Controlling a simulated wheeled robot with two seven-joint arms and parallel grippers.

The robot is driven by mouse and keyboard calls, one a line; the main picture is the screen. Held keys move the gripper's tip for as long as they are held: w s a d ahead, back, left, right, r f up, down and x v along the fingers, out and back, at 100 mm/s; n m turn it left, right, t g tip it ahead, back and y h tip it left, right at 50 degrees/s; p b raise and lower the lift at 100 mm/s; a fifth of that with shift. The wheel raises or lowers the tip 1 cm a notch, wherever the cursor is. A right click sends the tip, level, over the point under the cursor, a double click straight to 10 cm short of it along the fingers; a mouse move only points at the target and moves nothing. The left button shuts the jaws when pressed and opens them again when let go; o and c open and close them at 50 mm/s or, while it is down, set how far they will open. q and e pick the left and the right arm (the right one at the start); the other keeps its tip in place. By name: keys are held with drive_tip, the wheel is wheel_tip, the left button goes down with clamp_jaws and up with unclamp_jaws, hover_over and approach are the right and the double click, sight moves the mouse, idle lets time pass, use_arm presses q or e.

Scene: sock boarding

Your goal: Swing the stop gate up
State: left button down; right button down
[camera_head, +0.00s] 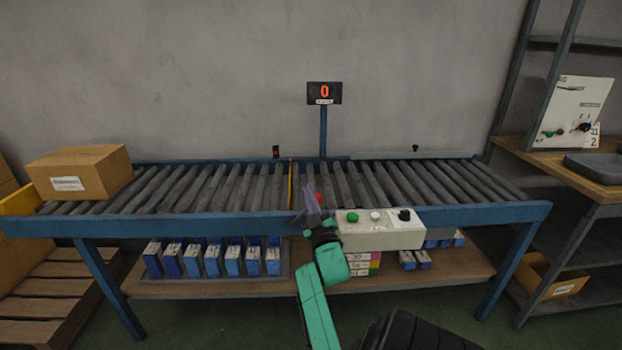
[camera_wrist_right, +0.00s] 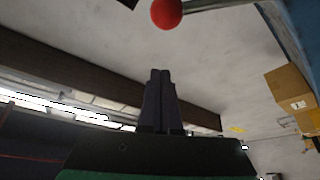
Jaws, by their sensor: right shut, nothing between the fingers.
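A red ball knob (camera_head: 318,197) shows at the front edge of the roller conveyor, left of the control box. In the right wrist view the red ball (camera_wrist_right: 166,13) sits on the end of a metal rod (camera_wrist_right: 208,5) at the top edge. A thin yellow strip (camera_head: 291,185) crosses the rollers just left of the knob; I cannot tell for sure that it is the stop gate. My right gripper (camera_head: 310,192) is shut and empty, right beside the knob. Its fingertips (camera_wrist_right: 160,73) point toward the ball, with a gap in that view. My left gripper is out of view.
The conveyor's blue front rail (camera_head: 200,224) lies behind my arm. A control box (camera_head: 375,238) with a green button and a black knob is close on the right. A cardboard box (camera_head: 82,172) rests on the left rollers. A display (camera_head: 324,93) reads 0. The right rollers are clear.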

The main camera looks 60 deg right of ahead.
drive_tip(key=v, duration=0.8)
drive_tip(key=shift+s+d+f, duration=0.2)
drive_tip(key=shift+s+f, duration=0.05)
